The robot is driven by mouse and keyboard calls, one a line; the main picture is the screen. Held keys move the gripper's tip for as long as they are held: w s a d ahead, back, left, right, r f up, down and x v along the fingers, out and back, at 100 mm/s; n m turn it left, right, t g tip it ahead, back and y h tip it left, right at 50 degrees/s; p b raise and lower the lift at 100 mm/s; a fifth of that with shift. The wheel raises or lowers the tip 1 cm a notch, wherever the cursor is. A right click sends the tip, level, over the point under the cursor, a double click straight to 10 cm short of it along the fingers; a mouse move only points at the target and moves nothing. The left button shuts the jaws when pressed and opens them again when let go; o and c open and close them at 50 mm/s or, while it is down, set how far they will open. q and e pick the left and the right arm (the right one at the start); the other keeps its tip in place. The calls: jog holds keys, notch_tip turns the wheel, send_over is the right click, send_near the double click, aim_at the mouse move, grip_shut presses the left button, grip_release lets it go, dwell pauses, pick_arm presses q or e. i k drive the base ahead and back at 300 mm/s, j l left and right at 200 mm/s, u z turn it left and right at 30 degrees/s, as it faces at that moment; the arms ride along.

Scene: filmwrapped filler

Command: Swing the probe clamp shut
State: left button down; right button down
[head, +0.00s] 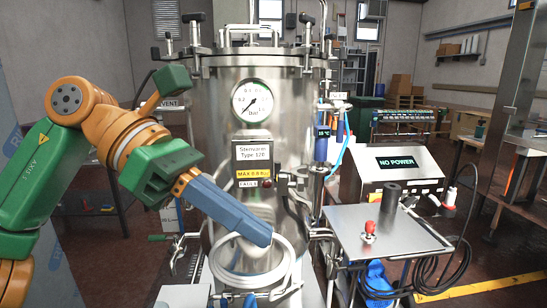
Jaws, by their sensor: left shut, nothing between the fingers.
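A tall steel vessel (215,105) with a round pressure gauge fills the middle of the head view. At its right side stands an upright probe-like part with blue sections (322,148) and a small label. Metal fittings (299,196) sit on the vessel's right flank below it. I cannot tell which piece is the probe clamp or how it stands. My left gripper (264,236) comes in from the left with its blue fingers shut and empty. It points down and right in front of the vessel's lower part, left of those fittings.
A coiled white hose (238,281) hangs just below my left fingertips. A steel side table (375,238) with a red knob and a black cylinder stands at the right, before a "NO POWER" box (397,180). Black cables hang beside it. Open floor lies further right.

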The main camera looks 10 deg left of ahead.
aim_at(299, 173)
jog(key=i+j, duration=0.3)
jog(key=i, duration=0.2)
jog(key=i+j, duration=0.3)
jog(key=i, duration=0.25)
